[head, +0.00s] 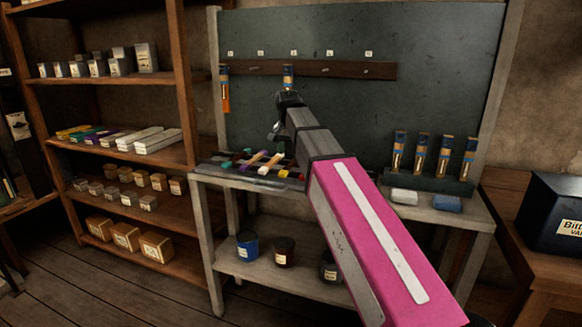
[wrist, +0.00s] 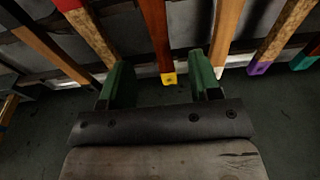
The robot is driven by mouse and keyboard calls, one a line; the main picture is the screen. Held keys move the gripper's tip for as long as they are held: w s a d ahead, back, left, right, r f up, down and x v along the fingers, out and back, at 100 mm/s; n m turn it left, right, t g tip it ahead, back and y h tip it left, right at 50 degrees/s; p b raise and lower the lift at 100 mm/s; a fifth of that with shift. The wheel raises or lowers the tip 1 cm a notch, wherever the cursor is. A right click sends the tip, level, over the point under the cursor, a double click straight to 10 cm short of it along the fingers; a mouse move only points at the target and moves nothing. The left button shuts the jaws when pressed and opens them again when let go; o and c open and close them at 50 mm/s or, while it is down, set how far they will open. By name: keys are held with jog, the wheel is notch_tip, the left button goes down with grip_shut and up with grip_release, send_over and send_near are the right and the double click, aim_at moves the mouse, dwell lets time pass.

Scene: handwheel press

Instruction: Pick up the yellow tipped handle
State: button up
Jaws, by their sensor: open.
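The yellow tipped handle shows in the wrist view as a reddish-brown bar (wrist: 154,30) ending in a yellow tip (wrist: 168,79). It lies in a row of handles on a dark rack. My gripper (wrist: 160,82) is open, with its green fingers on either side of the yellow tip and a gap on both sides. No contact with the handle shows. In the head view my gripper (head: 277,130) is over the bench near the handles, partly hidden by my arm. Which handle there is the yellow tipped one is too small to tell.
Beside it in the wrist view lie a white tipped handle (wrist: 226,35), a purple tipped one (wrist: 260,68) and a red ended one (wrist: 90,38). On the bench stand several brushes (head: 421,155), with a white block (head: 404,196) and a blue block (head: 447,203) in front.

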aim_at(291, 164)
jog(key=shift+w+d+f, duration=0.1)
jog(key=shift+w+f, duration=0.1)
jog(key=shift+f, duration=1.05)
jog(key=shift+w+f, duration=0.2)
jog(key=shift+f, duration=1.05)
jog(key=c, duration=1)
